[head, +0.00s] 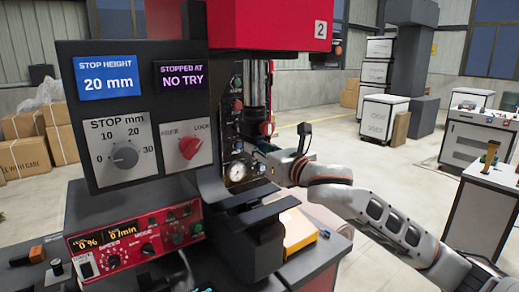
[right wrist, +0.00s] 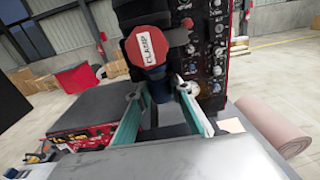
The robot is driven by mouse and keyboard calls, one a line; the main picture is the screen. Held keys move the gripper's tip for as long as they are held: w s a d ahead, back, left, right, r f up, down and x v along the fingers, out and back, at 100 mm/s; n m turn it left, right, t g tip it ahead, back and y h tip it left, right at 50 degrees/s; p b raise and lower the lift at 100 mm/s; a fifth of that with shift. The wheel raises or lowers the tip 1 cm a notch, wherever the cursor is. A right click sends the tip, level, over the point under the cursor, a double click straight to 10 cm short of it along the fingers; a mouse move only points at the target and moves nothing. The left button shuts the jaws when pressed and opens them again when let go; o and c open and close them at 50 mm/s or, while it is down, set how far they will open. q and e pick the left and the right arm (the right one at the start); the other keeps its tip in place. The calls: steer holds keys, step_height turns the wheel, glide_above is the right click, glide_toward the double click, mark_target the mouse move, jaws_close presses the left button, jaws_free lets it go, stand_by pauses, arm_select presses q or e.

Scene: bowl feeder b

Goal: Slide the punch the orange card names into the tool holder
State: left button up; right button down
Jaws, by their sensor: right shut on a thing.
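My right gripper (head: 268,148) reaches into the press from the right, beside the column and above the gauge. In the right wrist view its two teal fingers (right wrist: 160,95) close on a dark, roughly cylindrical part (right wrist: 158,88) just below the red clamp knob (right wrist: 147,45). I cannot tell whether this part is the punch, or where the punch ends and the tool holder begins. The knob reads CLAMP. No orange card can be made out for certain.
The control panel (head: 133,120) shows stop height 20 mm and NO TRY. A red control box (head: 135,240) stands below it. A dark press table (head: 237,196) lies under the gripper, with a yellow thing (head: 298,230) beside it. White cabinets (head: 383,117) stand at the back right.

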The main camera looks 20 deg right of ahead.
steer(key=shift+x, duration=0.85)
steer(key=c, duration=1.7)
jaws_free()
steer(key=v, duration=1.2)
steer(key=shift+r, duration=0.1)
